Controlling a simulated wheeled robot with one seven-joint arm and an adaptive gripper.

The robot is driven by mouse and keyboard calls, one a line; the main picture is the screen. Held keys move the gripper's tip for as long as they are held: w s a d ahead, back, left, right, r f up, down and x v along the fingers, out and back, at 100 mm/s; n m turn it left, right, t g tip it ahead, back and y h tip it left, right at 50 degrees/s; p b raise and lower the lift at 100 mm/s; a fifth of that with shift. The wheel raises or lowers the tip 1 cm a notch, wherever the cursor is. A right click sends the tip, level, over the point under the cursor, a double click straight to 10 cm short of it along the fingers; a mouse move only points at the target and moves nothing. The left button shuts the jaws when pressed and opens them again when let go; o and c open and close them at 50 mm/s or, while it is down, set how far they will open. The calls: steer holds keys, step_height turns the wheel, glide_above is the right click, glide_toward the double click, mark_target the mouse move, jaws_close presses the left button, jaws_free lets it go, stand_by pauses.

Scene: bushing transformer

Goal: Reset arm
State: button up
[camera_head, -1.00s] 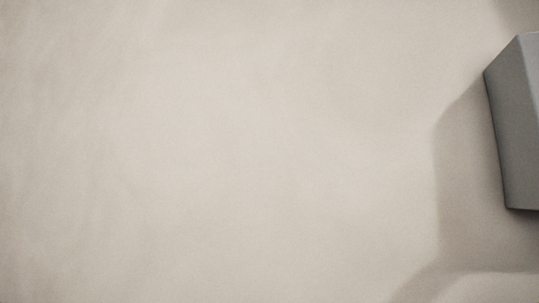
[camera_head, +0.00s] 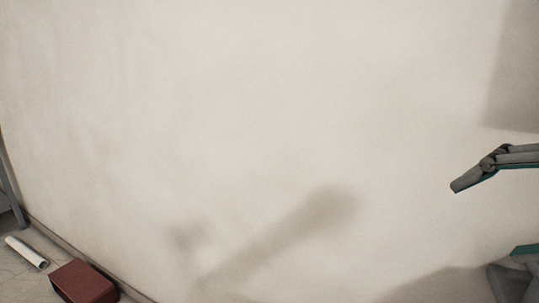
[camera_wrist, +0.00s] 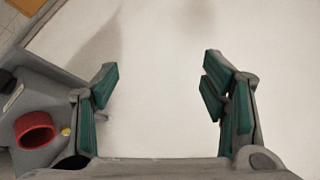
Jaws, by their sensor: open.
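My gripper (camera_head: 494,222) shows at the right edge of the head view, with its grey and teal fingers apart in front of the pale wall (camera_head: 250,120). The rest of my arm is out of that frame. In the wrist view my gripper (camera_wrist: 160,82) is open and empty. Its two teal-padded fingers stand wide apart, with only a plain pale surface between them.
In the head view, a dark red box (camera_head: 84,282) and a white roll (camera_head: 27,252) lie on the floor by the wall at lower left. A grey frame (camera_head: 10,190) stands at the left edge. The wrist view shows a red round part (camera_wrist: 35,131) at left.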

steer(key=s+a+f+n+g+h, duration=0.1)
steer(key=s+a+f+n+g, duration=0.35)
steer(key=f+n, duration=0.3)
steer(key=s+a+f+n+g, duration=0.35)
steer(key=s+f+n, duration=0.2)
steer(key=f, duration=0.35)
step_height(320, 180, up, 23)
steer(key=w+t+p, duration=0.1)
steer(key=t+p, duration=0.2)
steer(key=p, duration=1.8)
steer(key=shift+w+d, duration=0.15)
